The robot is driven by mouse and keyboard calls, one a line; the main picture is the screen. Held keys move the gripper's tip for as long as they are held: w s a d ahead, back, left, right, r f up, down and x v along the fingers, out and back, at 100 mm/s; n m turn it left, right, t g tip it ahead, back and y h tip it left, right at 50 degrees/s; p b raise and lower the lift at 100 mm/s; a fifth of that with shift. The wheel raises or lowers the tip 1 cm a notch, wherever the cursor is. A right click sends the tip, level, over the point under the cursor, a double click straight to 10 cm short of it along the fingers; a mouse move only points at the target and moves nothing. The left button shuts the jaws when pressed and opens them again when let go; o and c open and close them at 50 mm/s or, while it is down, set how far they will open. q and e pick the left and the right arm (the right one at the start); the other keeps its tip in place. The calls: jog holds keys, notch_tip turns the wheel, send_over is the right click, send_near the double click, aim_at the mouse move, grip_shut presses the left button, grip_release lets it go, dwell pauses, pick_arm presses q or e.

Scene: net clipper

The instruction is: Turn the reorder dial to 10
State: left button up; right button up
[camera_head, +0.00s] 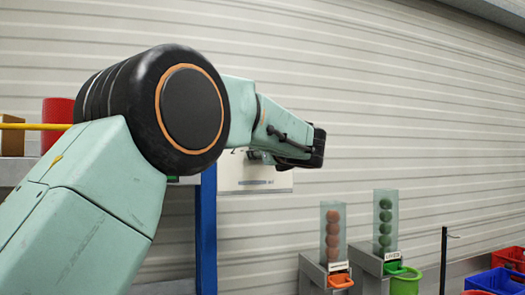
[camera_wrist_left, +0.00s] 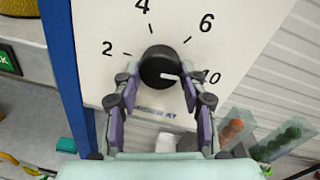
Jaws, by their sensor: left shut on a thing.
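The reorder dial (camera_wrist_left: 158,66) is a round black knob on a white panel (camera_wrist_left: 125,22), with the numbers 2, 4 and 6 around it. A pale mark on the knob's lower right points roughly toward that number. My left gripper (camera_wrist_left: 159,80) is shut on the knob, one finger on each side. In the head view my left arm hides the dial, and only the lower part of the panel (camera_head: 250,183) shows. My right gripper is not in view.
A blue post (camera_head: 206,235) stands at the panel's left. Red and blue bins (camera_head: 493,281) lie at the far right.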

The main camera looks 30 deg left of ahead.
pick_arm(q)
jog(key=shift+r+m, duration=0.4)
jog(key=shift+m, duration=0.2)
jog(key=o, duration=0.8)
jog(key=shift+c, duration=0.2)
jog(key=o, duration=0.4)
jog(key=shift+w+a+f, duration=0.1)
jog(key=shift+a+f, duration=0.05)
jog(key=shift+f, duration=0.2)
jog(key=v, duration=1.2)
